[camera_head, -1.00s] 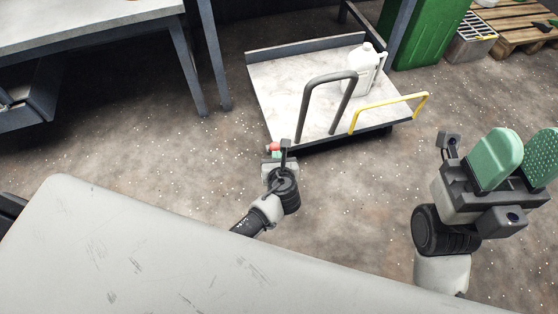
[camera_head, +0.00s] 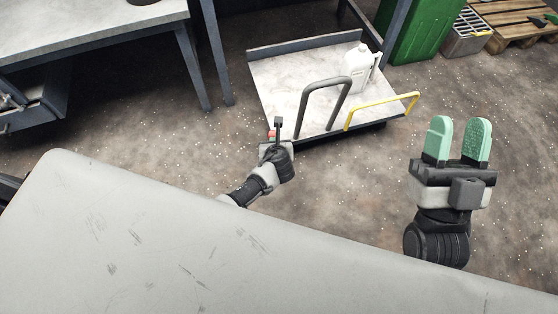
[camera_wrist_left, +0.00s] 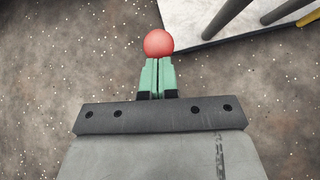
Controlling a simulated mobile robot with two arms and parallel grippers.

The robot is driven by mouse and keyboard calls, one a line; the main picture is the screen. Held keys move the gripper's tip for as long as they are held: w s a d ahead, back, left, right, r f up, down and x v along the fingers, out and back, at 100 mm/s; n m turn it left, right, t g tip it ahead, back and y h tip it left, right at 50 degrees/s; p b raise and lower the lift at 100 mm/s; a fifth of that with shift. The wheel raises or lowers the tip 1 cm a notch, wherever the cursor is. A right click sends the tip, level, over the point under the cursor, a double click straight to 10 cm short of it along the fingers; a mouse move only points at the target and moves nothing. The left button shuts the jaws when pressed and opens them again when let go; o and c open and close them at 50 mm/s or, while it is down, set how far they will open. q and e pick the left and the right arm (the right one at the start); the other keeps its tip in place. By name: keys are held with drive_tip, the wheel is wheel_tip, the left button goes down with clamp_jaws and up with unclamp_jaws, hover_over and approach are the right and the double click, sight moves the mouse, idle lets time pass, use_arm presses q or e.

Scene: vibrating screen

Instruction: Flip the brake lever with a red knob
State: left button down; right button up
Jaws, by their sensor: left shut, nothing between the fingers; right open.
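The red knob (camera_wrist_left: 158,43) is a round ball just past the fingertips of my left gripper (camera_wrist_left: 158,62) in the left wrist view. The green fingers are shut together with nothing between them. The knob overlaps their tips in the picture; I cannot tell if they touch. In the head view only a sliver of the knob (camera_head: 271,134) shows beside the left wrist, near the cart's front left corner, and the left fingertips are mostly hidden. The lever's shaft is not visible. My right gripper (camera_head: 458,140) is open and empty over the floor at right.
A flat cart (camera_head: 290,78) carries a white jug (camera_head: 357,70), with a dark handle bar (camera_head: 308,108) and a yellow bar (camera_head: 384,107) along its near side. A large grey surface (camera_head: 130,230) fills the foreground. A table (camera_head: 85,27) stands at left and a green bin (camera_head: 420,35) at back right.

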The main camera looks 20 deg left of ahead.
sight(270, 132)
use_arm(q)
drive_tip(key=p, duration=0.1)
drive_tip(key=w+a+r+p, duration=0.1)
drive_tip(key=w+g+p, duration=0.1)
drive_tip(key=p, duration=0.1)
drive_tip(key=shift+w+a+r+h, duration=0.2)
drive_tip(key=shift+w+a+h, duration=0.05)
drive_tip(key=shift+a+h, duration=0.1)
drive_tip(key=shift+w+a+r+p, duration=0.2)
drive_tip(key=shift+w+a+p, duration=0.15)
drive_tip(key=shift+w, duration=0.2)
drive_tip(key=shift+w+a+r, duration=0.15)
drive_tip(key=shift+w+a, duration=0.3)
drive_tip(key=shift+w, duration=0.2)
use_arm(e)
wheel_tip(270, 132, down, 15)
drive_tip(key=d+g+h, duration=0.2)
drive_tip(key=g+h, duration=0.3)
drive_tip(key=g, duration=0.9)
drive_tip(key=shift+w+d+m, duration=0.2)
drive_tip(key=shift+d+m, duration=0.1)
drive_tip(key=shift+d, duration=0.05)
